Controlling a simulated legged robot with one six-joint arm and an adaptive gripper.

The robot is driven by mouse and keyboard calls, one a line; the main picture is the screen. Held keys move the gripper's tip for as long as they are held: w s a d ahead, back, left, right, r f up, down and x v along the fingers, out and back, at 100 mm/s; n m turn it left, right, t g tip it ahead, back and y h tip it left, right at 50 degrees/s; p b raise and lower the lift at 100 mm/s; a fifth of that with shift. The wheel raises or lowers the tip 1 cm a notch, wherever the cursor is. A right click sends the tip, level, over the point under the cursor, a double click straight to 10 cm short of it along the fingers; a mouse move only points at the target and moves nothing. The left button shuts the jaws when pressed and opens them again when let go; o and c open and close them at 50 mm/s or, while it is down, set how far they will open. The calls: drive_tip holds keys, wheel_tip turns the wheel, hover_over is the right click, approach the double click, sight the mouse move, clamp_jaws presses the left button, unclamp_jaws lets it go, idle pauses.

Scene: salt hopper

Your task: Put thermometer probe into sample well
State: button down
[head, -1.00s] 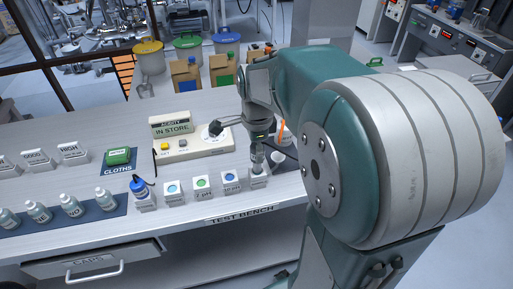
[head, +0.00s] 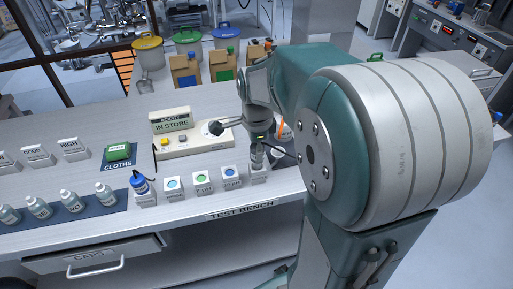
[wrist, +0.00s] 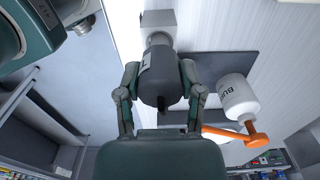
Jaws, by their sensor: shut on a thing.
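My gripper (head: 259,142) hangs over the right part of the test bench. In the wrist view my gripper (wrist: 160,98) is shut on a dark grey cylindrical body, seemingly the thermometer probe (wrist: 158,76), with a finger on each side. Its far end lines up with a pale round piece over a light grey block (wrist: 158,18). In the head view this block (head: 258,176) is the rightmost of the row, directly below my gripper. A clear or grey cylinder stands between them. I cannot tell how far the probe's tip is inside the well.
The acidity meter (head: 190,141) is behind. A white bottle with an orange spout (wrist: 238,97) is close on the right in the wrist view. The bench front (head: 240,213) is clear.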

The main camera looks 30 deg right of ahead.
drive_tip(key=shift+f, duration=1.6)
idle(0.3)
drive_tip(key=shift+c, duration=0.8)
unclamp_jaws()
drive_tip(key=shift+o, duration=0.8)
drive_tip(key=shift+r, duration=0.15)
drive_tip(key=shift+r, duration=2.85)
wheel_tip(320, 180, up, 12)
